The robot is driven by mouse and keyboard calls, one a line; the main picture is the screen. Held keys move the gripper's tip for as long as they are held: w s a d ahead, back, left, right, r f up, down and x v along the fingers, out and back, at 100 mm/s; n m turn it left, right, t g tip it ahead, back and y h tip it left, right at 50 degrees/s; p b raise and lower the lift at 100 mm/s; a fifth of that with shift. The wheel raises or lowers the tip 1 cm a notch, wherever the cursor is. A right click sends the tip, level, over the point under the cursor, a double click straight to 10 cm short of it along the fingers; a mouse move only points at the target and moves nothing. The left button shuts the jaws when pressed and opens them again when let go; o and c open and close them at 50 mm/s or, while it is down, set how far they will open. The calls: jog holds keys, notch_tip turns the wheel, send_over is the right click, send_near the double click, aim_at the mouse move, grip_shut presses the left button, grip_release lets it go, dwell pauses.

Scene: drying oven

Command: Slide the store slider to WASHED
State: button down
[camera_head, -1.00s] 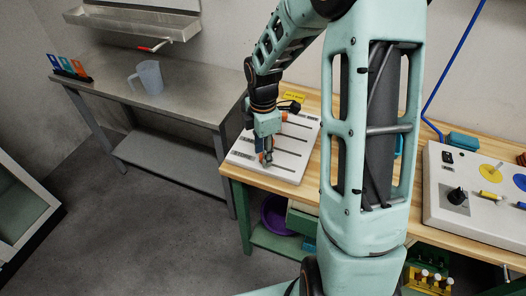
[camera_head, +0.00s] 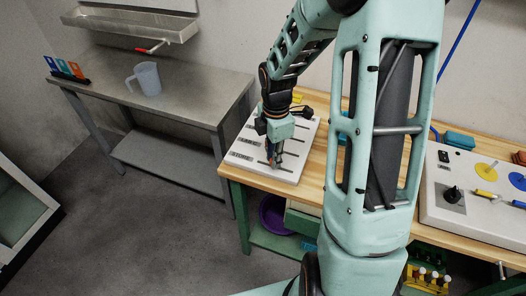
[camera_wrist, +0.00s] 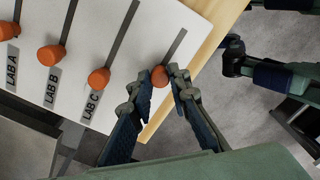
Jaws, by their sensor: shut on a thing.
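The slider board (camera_head: 291,172) is a white slanted panel on the wooden bench, with several dark slots and orange knobs. In the wrist view the knobs by the LAB A (camera_wrist: 8,30), LAB B (camera_wrist: 50,55) and LAB C (camera_wrist: 98,78) labels sit at the label ends of their slots. My gripper (camera_wrist: 166,72) is shut on the fourth orange knob (camera_wrist: 160,76), nearest the board's edge; its slot (camera_wrist: 177,43) shows beyond it. My gripper also shows low over the board in the head view (camera_head: 274,164).
A control panel (camera_head: 470,205) with a black dial and coloured parts stands on the bench at right. A steel table (camera_head: 190,85) with a clear jug (camera_head: 148,78) is at left. A purple bowl (camera_head: 272,213) is under the bench. The floor in front is clear.

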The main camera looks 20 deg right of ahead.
jog(key=shift+s+d+r, duration=0.1)
jog(key=shift+s+d, duration=0.05)
jog(key=shift+d, duration=0.15)
jog(key=shift+a, duration=0.1)
jog(key=c, duration=1.8)
grip_release()
notch_tip(320, 180, up, 12)
